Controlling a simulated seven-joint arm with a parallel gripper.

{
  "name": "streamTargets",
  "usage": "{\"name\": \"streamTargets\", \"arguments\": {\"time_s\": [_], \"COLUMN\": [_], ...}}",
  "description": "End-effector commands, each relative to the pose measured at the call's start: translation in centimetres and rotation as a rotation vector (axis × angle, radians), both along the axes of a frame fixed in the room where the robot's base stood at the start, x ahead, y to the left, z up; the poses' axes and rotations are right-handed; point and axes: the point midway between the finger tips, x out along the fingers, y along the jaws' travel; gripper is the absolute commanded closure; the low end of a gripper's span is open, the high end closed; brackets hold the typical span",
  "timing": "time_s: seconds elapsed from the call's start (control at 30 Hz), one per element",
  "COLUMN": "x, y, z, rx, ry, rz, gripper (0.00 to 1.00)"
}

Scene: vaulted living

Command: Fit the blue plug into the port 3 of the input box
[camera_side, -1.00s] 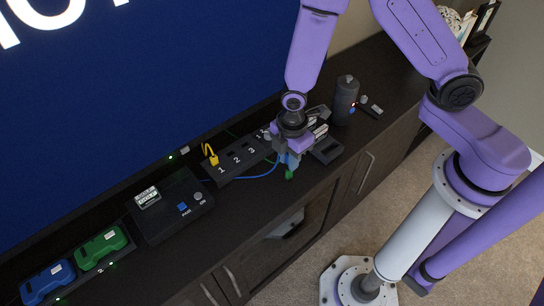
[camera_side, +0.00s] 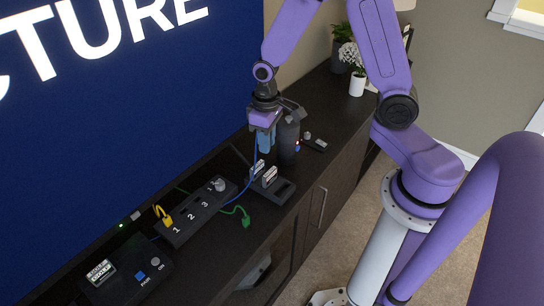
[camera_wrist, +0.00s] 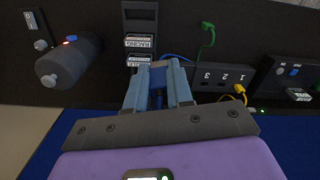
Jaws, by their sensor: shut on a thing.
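My gripper (camera_side: 266,145) is raised above the cabinet top, over the cartridge holder and beside the dark cylinder. Its light blue fingers are shut on the blue plug (camera_wrist: 158,98), which is mostly hidden between them. The plug's blue cable (camera_side: 254,162) hangs from the gripper down toward the input box. The black input box (camera_side: 183,229), also in the wrist view (camera_wrist: 222,84), has ports labelled 1, 2 and 3. The yellow plug (camera_side: 167,220) is at port 1.
A green plug (camera_side: 246,222) lies loose on its cable in front of the box. The holder (camera_side: 284,193) with labelled cartridges is right of the box, and the dark cylinder (camera_side: 288,140) stands behind it. A console (camera_side: 130,285) is at left. The screen rises behind.

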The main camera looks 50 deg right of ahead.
Motion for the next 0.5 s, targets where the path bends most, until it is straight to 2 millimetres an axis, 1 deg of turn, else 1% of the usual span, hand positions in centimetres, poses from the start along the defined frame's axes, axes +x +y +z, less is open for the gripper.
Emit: {"name": "streamTargets", "arguments": {"time_s": [0.03,0.1,0.2,0.37,0.5], "x": [0.2,0.2,0.2,0.2,0.8], "y": [-0.9,-1.7,-2.4,-2.7,-2.3], "z": [0.6,1.1,1.4,1.6,1.4], "rx": [0.001,0.001,0.0,0.0,0.0], "ry": [-0.003,-0.003,-0.001,0.0,0.001], "rz": [-0.073,-0.149,-0.217,-0.248,-0.244], "gripper": [1.0,1.0,1.0,1.0,1.0]}}
